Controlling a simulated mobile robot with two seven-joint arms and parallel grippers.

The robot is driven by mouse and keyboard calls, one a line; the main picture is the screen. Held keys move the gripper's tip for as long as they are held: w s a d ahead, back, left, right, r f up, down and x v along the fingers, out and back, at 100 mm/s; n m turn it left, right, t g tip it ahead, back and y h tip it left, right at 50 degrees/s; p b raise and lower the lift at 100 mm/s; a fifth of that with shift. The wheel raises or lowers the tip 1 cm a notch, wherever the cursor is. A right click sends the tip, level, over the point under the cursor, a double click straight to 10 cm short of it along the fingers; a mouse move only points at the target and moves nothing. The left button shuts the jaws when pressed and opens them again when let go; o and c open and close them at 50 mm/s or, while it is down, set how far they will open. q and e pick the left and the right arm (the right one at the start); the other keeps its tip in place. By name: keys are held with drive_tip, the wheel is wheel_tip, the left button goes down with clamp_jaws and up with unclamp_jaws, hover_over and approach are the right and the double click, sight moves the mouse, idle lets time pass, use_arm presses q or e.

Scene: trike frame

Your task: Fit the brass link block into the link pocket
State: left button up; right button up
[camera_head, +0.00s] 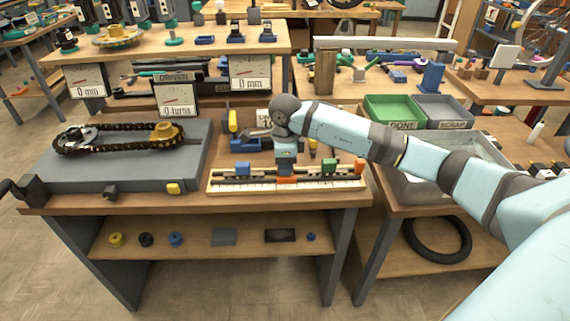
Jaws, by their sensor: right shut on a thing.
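My right gripper (286,172) points down over the long rack (235,185) at the bench's front right. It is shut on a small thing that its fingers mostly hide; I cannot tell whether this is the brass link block. An orange piece (287,180) shows right below the fingertips, touching or very close to them. I cannot make out the link pocket. My left gripper is not in view.
A blue block (242,169) and a green block (329,166) stand on the rack on either side of the gripper. Green (393,110) and grey (441,110) bins stand at the back right.

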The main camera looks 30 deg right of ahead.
drive_tip(key=shift+f, duration=0.1)
drive_tip(key=o, duration=0.9)
drive_tip(key=shift+o, duration=0.2)
